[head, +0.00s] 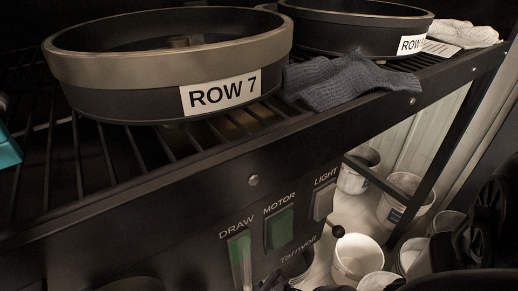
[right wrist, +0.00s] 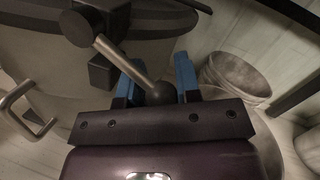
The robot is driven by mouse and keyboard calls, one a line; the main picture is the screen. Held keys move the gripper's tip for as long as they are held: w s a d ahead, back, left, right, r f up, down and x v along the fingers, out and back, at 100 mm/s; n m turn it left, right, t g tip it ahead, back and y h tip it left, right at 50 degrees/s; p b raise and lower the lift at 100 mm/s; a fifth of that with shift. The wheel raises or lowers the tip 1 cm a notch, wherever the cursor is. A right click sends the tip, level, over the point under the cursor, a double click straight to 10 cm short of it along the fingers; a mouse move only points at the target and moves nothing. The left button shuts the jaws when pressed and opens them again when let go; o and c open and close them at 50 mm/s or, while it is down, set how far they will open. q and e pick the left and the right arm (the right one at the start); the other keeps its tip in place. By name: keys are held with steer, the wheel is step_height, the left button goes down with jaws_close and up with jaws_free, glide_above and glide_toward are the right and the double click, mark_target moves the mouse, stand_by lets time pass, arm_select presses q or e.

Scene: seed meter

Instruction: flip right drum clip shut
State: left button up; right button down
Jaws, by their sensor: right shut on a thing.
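In the right wrist view, the clip lever (right wrist: 125,62) is a pale metal rod running from a dark pivot block to a dark ball knob (right wrist: 161,93). My right gripper (right wrist: 157,78), with blue finger pads, is shut on the ball knob end, one finger on each side. The lever slants across the front of a large grey drum (right wrist: 45,65) with a dark rim. In the head view, the right gripper's fingers cannot be made out. My left gripper is not in view.
A slatted shelf (head: 253,180) holds a round ROW 7 bin (head: 130,100), a second labelled bin (head: 340,38), a dark knit cloth (head: 345,80) and pale gloves (head: 465,33). A panel below has DRAW, MOTOR (head: 280,228) and LIGHT switches. Several pale buckets (head: 357,258) stand low at right.

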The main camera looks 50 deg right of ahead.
steer(key=shift+w+a+f+m+t, duration=0.1)
steer(key=shift+a+f+m+t, duration=0.1)
steer(key=shift+m, duration=0.3)
steer(key=shift+a+f+m+t, duration=0.1)
steer(key=shift+f+m, duration=0.05)
steer(key=shift+m, duration=0.35)
steer(key=c, duration=0.9)
jaws_free()
steer(key=shift+r, duration=0.1)
steer(key=shift+o, duration=0.3)
